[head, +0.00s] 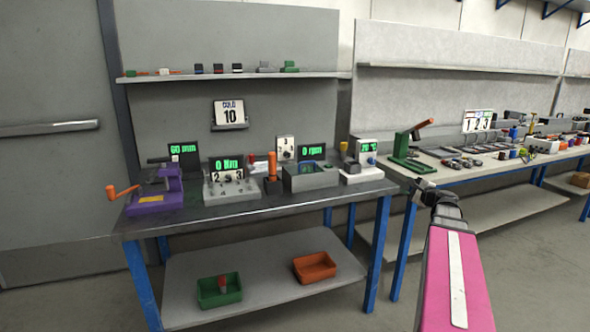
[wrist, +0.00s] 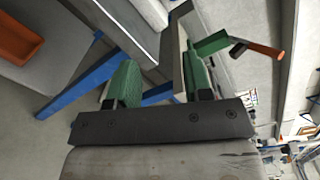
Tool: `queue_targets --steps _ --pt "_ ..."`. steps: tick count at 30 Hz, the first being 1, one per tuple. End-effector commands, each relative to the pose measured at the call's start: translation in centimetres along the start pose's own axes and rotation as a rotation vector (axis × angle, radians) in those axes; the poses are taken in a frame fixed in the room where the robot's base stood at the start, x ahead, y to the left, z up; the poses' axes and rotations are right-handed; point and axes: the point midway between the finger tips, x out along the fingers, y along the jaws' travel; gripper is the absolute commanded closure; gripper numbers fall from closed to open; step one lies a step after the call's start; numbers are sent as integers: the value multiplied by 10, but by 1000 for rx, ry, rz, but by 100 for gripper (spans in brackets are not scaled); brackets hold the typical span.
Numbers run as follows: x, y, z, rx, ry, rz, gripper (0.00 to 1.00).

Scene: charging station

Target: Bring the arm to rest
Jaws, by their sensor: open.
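My arm with its pink link reaches up from the lower right of the head view. My gripper (head: 424,187) is in front of the gap between the two workbenches, near the front right corner of the left workbench (head: 330,197). In the wrist view my gripper (wrist: 160,82) shows two green-padded fingers spread apart. Nothing is held between them; a bench edge and blue legs show behind. A green lever press with an orange handle (head: 410,150) stands on the right bench beyond my gripper, and it also shows in the wrist view (wrist: 212,43).
The left bench carries a purple vise (head: 156,196), displays and small devices. Its lower shelf holds a green bin (head: 219,290) and an orange bin (head: 314,267). The right bench (head: 470,170) is crowded with tools and parts. The floor between the benches is clear.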

Motion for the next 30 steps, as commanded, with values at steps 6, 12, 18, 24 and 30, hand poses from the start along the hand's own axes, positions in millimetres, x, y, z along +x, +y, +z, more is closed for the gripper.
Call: queue_targets --steps 6,12,18,24,30 --pt "8 34 17 -74 -19 96 54" --pt "16 81 40 -181 -52 231 54" --pt "19 153 73 -348 -116 444 54" --pt "-1 261 118 -632 -252 793 54" --pt "-47 349 149 -933 -417 1152 54"
